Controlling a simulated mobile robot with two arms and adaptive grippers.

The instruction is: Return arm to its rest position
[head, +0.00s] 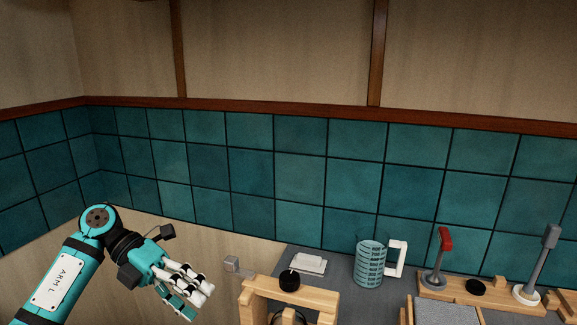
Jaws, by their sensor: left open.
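My left arm comes in from the lower left, teal and black with a white label. Its gripper (194,298) is open and empty, with pale fingers pointing to the lower right. It is in the air, left of the wooden frame and apart from it in the picture. My right gripper is not in view.
A wooden frame (318,298) with a black knob (289,280) stands right of my gripper. A wooden base (455,292) holds a red-topped lever (445,240) and a grey lever (550,237). Teal tiles line the wall.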

